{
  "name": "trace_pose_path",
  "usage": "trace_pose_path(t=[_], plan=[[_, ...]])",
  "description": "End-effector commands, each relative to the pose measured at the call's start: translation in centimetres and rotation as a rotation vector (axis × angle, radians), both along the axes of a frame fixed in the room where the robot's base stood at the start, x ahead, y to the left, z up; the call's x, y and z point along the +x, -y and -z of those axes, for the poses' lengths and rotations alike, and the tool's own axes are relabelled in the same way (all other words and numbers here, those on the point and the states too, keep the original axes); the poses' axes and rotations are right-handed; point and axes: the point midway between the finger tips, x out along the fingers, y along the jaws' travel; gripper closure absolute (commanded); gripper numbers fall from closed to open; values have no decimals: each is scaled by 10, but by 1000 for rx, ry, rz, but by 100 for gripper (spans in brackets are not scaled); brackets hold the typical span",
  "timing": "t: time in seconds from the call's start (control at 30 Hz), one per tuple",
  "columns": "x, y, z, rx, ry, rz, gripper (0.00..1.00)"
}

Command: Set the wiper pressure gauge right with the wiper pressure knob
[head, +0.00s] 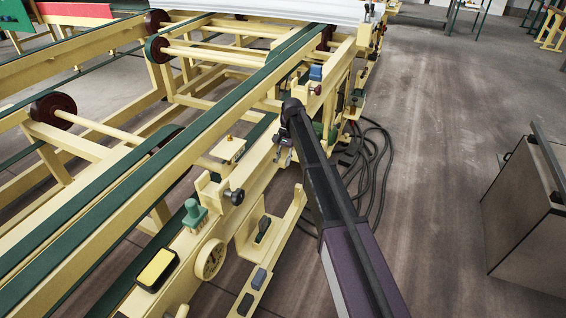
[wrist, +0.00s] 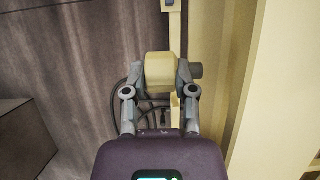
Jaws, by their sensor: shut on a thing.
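My gripper (head: 283,152) is at the machine's side rail in the head view. In the wrist view my gripper (wrist: 158,78) has its two grey fingers on either side of a cream rounded part (wrist: 159,68) and is shut on it. A grey round stub (wrist: 196,71) shows just right of that part. I cannot tell for sure whether the cream part is the wiper pressure knob. A round dial gauge (head: 210,259) with a cream rim sits lower on the machine's side; its reading is too small to make out, and no label shows.
A black knob (head: 237,196), a green fitting (head: 195,215) and a yellow-topped box (head: 158,269) lie along the cream frame (head: 60,285). Dark cables (head: 378,165) lie on the floor right of my arm. A grey cabinet (head: 525,205) stands at far right, with open floor between.

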Motion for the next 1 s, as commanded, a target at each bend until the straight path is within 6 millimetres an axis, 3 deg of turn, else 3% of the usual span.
trace_pose_path(t=[0.23, 0.67, 0.7, 0.73, 1.0], plan=[[1, 0, 2, 34, -90, -1, 100], [0, 0, 0, 40, -107, 0, 100], [0, 0, 0, 40, -107, 0, 62], [0, 0, 0, 40, -107, 0, 53], [0, 0, 0, 40, -106, 1, 50]])
